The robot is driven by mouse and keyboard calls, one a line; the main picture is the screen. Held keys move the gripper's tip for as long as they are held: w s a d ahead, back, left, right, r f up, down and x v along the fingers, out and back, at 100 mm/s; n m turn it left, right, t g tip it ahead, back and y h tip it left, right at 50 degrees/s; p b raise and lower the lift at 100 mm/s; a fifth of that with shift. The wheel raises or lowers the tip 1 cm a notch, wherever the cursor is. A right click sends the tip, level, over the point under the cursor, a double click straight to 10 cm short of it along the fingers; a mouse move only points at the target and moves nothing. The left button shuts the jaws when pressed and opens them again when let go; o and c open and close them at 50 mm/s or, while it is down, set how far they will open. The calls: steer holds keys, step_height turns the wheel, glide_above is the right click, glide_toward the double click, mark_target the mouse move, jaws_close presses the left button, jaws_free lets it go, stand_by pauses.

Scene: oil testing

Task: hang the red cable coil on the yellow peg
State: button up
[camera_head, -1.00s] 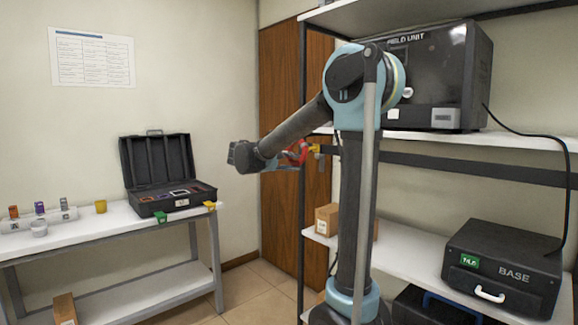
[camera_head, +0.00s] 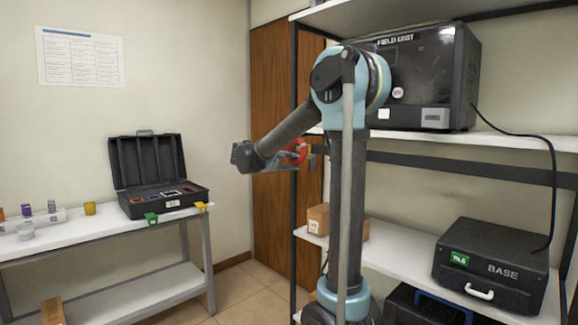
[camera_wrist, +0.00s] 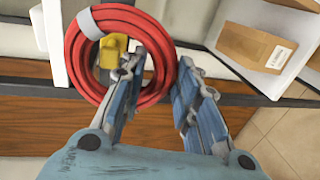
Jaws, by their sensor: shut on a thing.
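The red cable coil (camera_wrist: 73,55) fills the upper left of the wrist view, with a grey band around its top. My gripper (camera_wrist: 178,75) is shut on the coil's right side, one finger inside the ring and one outside. The yellow peg (camera_wrist: 108,52) shows through the coil's opening, near its upper middle. I cannot tell whether the coil is around the peg or still in front of it. In the head view, the coil (camera_head: 301,152) is at my gripper (camera_head: 287,160), beside the shelf post.
A cardboard box (camera_head: 319,219) sits on the middle shelf (camera_head: 400,252), and the black BASE case (camera_head: 490,262) is to its right. The FIELD UNIT (camera_head: 425,80) stands above. A bench (camera_head: 115,232) with an open black case (camera_head: 160,195) is at the left.

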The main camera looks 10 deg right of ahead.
steer(key=shift+x, duration=1.1)
steer(key=shift+w+d+f, duration=0.3)
steer(key=shift+w+d, duration=0.05)
steer(key=shift+d, duration=0.2)
steer(key=o, duration=1.2)
steer(key=shift+a, duration=0.1)
